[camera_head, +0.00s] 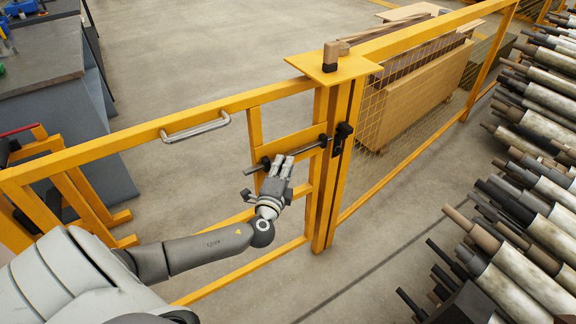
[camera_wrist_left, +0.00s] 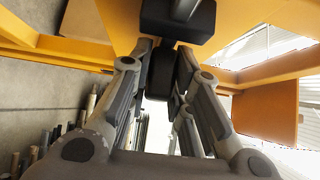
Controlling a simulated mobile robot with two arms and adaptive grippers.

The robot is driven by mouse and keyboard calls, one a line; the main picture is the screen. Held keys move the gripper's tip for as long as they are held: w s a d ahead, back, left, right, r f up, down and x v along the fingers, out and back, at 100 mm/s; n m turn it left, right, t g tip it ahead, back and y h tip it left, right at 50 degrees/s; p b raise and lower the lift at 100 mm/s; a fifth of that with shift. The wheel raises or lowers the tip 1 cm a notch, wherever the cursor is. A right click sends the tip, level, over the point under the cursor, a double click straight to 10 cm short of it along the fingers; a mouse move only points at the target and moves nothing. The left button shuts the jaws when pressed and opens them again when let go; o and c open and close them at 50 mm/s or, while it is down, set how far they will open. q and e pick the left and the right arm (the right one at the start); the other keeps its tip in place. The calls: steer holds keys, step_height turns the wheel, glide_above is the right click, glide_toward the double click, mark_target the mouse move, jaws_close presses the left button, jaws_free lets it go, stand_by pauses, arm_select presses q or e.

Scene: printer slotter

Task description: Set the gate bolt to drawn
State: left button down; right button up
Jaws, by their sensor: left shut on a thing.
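The gate bolt (camera_head: 308,148) is a dark, slanting bar on the yellow gate (camera_head: 253,128), at the gate's post side. Its right end reaches toward a black keeper (camera_head: 342,135) on the yellow post; I cannot tell whether the tip is inside. My left gripper (camera_head: 281,164) is at the bolt, with its fingers over the bar's middle. In the left wrist view the fingers are shut on a dark bolt handle (camera_wrist_left: 162,72), below a dark block (camera_wrist_left: 178,20). The fingers hide part of the bolt. My right gripper is not in view.
A metal pull handle (camera_head: 196,127) is on the gate's top rail. A mesh fence (camera_head: 395,110) runs right from the post, with a wooden crate (camera_head: 425,85) behind it. A rack of rollers (camera_head: 530,190) stands at right. A grey bench (camera_head: 40,55) is at far left.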

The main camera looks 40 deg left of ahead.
arm_select(q)
steer(key=shift+a, duration=0.25)
steer(key=shift+f, duration=0.1)
steer(key=c, duration=1.8)
jaws_free()
steer(key=o, duration=0.5)
steer(key=shift+s+a, duration=0.15)
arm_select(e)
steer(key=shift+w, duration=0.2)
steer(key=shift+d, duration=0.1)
arm_select(q)
steer(key=v, duration=1.2)
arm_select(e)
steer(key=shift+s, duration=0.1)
